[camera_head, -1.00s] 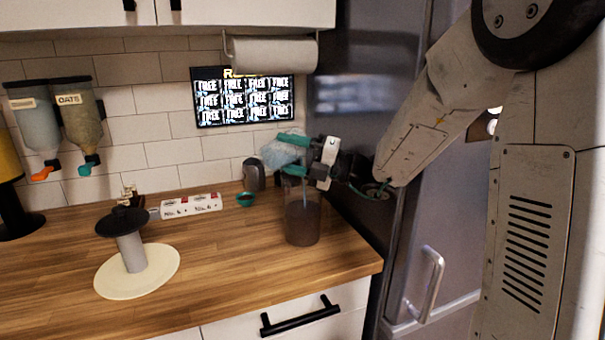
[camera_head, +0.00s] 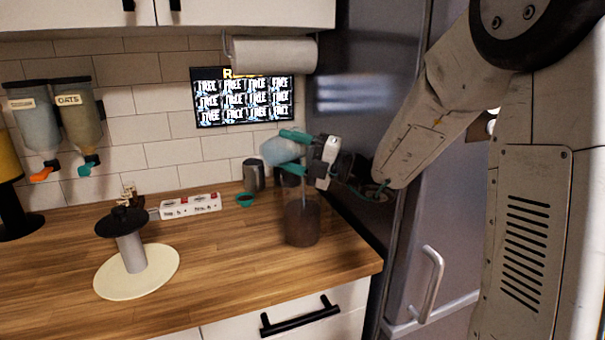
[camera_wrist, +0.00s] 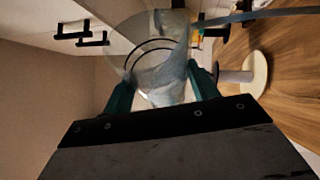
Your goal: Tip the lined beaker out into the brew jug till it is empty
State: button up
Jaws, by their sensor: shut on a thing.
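My gripper (camera_head: 297,152) has teal fingers shut on the clear lined beaker (camera_head: 277,150), which is tipped on its side above the brew jug. The beaker's pale blue contents look cloudy through its wall. In the wrist view the beaker (camera_wrist: 160,62), with dark lines around it, sits between my gripper's fingers (camera_wrist: 162,92). A thin blue-grey stream runs from its mouth to the upper right there. The brew jug (camera_head: 302,225) is a tall clear vessel on the counter with dark brown content. A thin pale stream shows inside it.
A white power strip (camera_head: 191,205) and a black-topped stand on a cream disc (camera_head: 160,265) are to the left. The fridge (camera_head: 430,240) is close on the right. The front counter is clear.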

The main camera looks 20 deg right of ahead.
jog(key=shift+r+m, duration=0.1)
jog(key=shift+m, duration=0.2)
jog(key=n, duration=0.1)
jog(key=a+f+n+g, duration=0.1)
jog(key=n, duration=0.1)
jog(key=s+a+f+n+g, duration=0.1)
jog(key=shift+n+h, duration=0.4)
jog(key=shift+d+f, duration=0.1)
jog(key=shift+d, duration=0.05)
jog(key=shift+f+n+h, duration=0.4)
jog(key=shift+f+n, duration=0.05)
jog(key=shift+n, duration=0.45)
jog(key=n+g+h, duration=0.1)
jog(key=n, duration=0.1)
jog(key=shift+r+n, duration=0.1)
jog(key=shift+n, duration=0.2)
jog(key=s+a+f+n+h+p, duration=0.2)
jog(key=a+f+n+h, duration=0.2)
jog(key=f+n, duration=0.2)
jog(key=shift+f, duration=1.15)
jog(key=shift+s, duration=0.1)
